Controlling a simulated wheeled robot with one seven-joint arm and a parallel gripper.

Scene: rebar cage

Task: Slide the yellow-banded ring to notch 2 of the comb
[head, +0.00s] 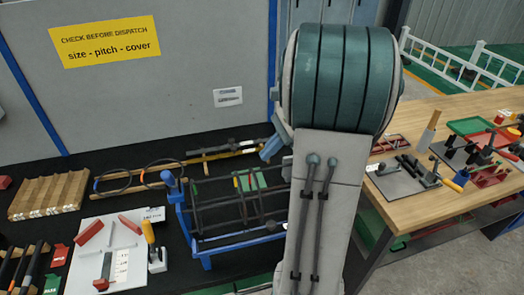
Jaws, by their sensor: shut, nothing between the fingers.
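A rebar cage of dark bars and rings (222,214) lies in a blue cradle (232,245) on the black-topped bench. A small yellow mark (236,182) shows at the cage's upper middle and may be the yellow-banded ring's band; the ring is too small to trace fully. I cannot make out the comb or its notches with certainty. My own arm stands in front of the cage's right end and hides it. My gripper does not show in the head view.
Two loose dark rings (111,182) rest on a wooden rack behind left. A slotted wooden block (48,194) stands far left. A white board (116,250) with red blocks and a yellow-handled tool (149,233) lies front left. A wooden table (447,129) with fixtures stands right.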

